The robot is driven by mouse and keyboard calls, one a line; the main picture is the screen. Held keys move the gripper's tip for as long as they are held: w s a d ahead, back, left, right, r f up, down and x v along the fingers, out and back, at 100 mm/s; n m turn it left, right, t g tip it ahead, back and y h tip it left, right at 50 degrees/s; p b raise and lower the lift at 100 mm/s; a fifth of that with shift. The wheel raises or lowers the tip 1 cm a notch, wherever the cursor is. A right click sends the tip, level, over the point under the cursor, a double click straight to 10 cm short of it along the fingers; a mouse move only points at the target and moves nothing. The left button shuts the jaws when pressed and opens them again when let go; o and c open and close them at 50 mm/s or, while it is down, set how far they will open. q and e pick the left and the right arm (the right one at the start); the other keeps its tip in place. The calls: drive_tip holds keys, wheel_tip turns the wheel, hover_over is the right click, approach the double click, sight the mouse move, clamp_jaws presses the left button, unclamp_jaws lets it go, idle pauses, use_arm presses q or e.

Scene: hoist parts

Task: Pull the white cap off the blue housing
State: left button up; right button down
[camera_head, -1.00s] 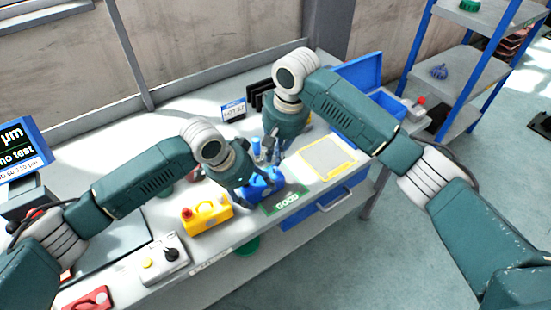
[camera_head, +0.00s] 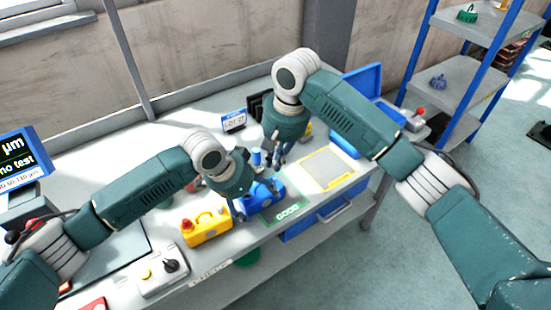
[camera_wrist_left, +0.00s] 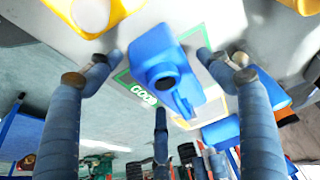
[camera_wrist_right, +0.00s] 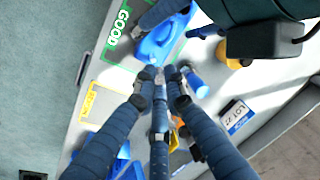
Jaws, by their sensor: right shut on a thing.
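I cannot make out the white cap for sure in any view.
A yellow case (camera_head: 206,227) stands left of the housing. A blue cylinder (camera_wrist_right: 197,83) stands close to my right fingertips. A lot sign (camera_head: 233,121) stands behind. A yellow-edged mat (camera_head: 327,168) lies clear to the right, with an open blue box (camera_head: 362,90) beyond.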

use_arm(q)
drive_tip(key=shift+s+a+f, duration=0.1)
drive_tip(key=shift+f, duration=0.05)
drive_tip(key=v, duration=1.2)
